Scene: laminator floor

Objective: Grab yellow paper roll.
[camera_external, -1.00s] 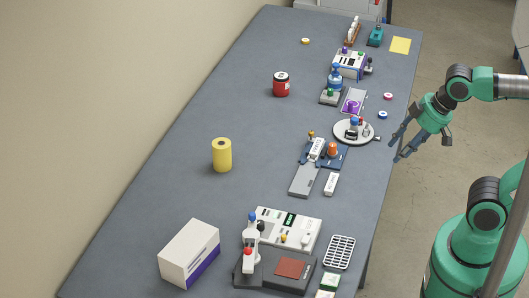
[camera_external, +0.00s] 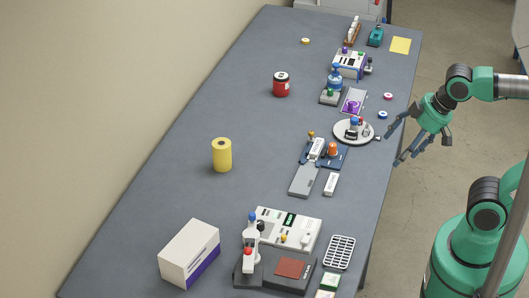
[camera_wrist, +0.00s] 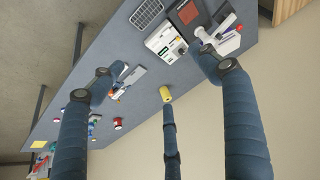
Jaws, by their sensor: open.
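The yellow paper roll (camera_external: 222,155) stands upright on the grey table, left of its middle, with a dark core hole on top. In the wrist view the yellow roll (camera_wrist: 165,94) shows near the centre, just beyond the tip of my middle finger. My gripper (camera_external: 394,146) is open and empty beside the table's right edge, well to the right of the roll. In the wrist view my gripper's fingers (camera_wrist: 165,85) are spread wide, with nothing between them.
A red can (camera_external: 281,85) stands beyond the roll. A white and purple box (camera_external: 188,254) and a machine with a white panel (camera_external: 290,228) stand at the near end. A round white plate (camera_external: 345,139) and several small devices line the right side. The table around the roll is clear.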

